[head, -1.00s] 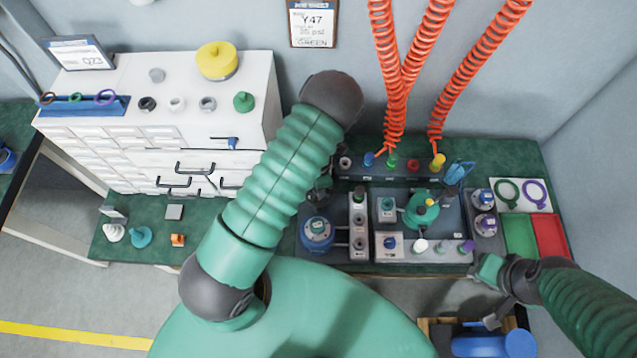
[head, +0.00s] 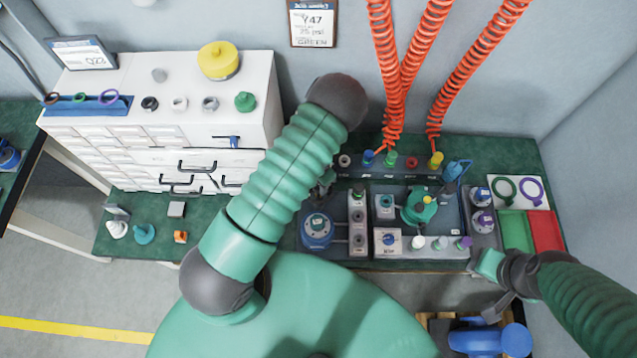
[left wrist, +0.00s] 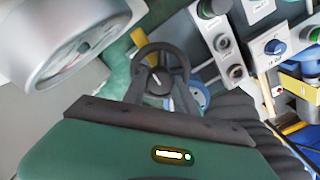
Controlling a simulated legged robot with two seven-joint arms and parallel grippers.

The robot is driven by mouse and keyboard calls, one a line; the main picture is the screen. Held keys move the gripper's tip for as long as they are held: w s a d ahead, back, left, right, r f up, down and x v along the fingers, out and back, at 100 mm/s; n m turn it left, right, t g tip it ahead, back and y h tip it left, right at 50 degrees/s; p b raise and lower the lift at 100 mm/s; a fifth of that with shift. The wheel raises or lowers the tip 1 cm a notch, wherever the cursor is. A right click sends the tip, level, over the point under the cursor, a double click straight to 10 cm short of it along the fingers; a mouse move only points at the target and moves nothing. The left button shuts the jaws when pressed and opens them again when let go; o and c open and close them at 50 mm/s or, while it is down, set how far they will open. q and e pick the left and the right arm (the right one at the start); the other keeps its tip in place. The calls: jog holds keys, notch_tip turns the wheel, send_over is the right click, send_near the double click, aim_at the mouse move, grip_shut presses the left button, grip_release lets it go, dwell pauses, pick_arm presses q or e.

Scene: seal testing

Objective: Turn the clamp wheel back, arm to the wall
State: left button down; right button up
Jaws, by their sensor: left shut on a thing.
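In the left wrist view a black round handwheel, which I take for the clamp wheel (left wrist: 183,58), lies at the fingers of my left gripper (left wrist: 160,82). The gripper is shut on it. In the head view my left gripper (head: 323,188) is a dark shape mostly hidden by my own green arm, just above the blue round device (head: 317,230). The wheel cannot be made out there. I cannot tell which part is the clamp arm or how it points. My right gripper (head: 492,272) is at the bench's front right edge; its jaws are unclear.
A teal fixture (head: 419,206) stands in a tray on the bench, with green and red mats (head: 532,233) to its right. Orange coiled hoses (head: 392,75) hang behind. A large round gauge (left wrist: 75,45) is close to the gripper. A white drawer cabinet (head: 160,130) stands left.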

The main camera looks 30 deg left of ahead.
pick_arm(q)
jog(key=shift+w+r, duration=0.15)
jog(key=shift+w, duration=0.1)
jog(key=c, duration=1.3)
grip_release()
jog(key=o, duration=0.3)
jog(key=shift+o, duration=0.2)
jog(key=shift+s, duration=0.1)
notch_tip(320, 180, up, 17)
jog(key=shift+f+p, duration=0.2)
jog(key=shift+p, duration=0.25)
